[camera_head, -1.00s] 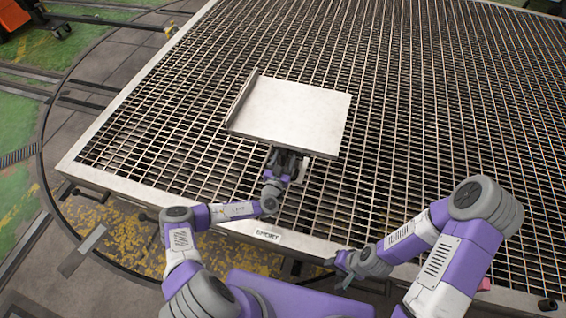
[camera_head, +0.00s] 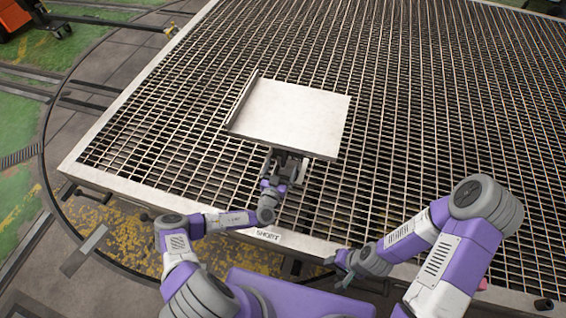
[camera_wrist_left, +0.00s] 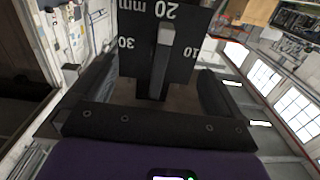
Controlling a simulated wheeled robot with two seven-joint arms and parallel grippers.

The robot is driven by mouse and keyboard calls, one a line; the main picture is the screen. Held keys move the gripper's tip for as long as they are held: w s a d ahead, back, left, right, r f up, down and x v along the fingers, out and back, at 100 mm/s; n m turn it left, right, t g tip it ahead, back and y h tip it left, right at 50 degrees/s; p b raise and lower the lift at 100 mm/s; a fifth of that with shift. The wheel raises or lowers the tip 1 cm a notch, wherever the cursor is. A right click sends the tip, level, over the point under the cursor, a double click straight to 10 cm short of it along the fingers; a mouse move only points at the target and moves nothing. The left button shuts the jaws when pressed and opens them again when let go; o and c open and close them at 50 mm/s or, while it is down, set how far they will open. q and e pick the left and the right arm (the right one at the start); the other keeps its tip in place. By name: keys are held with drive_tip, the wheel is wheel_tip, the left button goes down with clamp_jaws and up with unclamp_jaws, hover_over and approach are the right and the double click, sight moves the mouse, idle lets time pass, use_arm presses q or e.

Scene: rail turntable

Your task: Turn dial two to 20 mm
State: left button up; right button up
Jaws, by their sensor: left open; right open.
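A black dial face (camera_wrist_left: 185,70) with white marks fills the top of the left wrist view. Its lettering is upside down there: 20 mm at the top, 30 at the left and 10 at the right. A grey bar handle (camera_wrist_left: 161,65) stands nearly upright on it, its pale end just below the 20 mm mark. My left gripper (camera_wrist_left: 155,88) is open, with one finger on each side of the handle, apart from it. In the head view my left gripper (camera_head: 287,163) is at the near edge of a pale panel, which hides the dial face. My right gripper (camera_head: 338,262) is open and empty by the near frame edge.
The pale flat panel (camera_head: 293,112) stands over a large metal grating (camera_head: 420,130). A label reading SHORT (camera_head: 268,235) is on the grating's near frame. The grating to the right is clear. An orange machine (camera_head: 18,18) is at the far left.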

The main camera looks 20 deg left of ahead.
use_arm(q)
drive_tip(key=s+p, duration=0.1)
drive_tip(key=s, duration=0.4)
drive_tip(key=shift+s, duration=0.15)
idle(0.6)
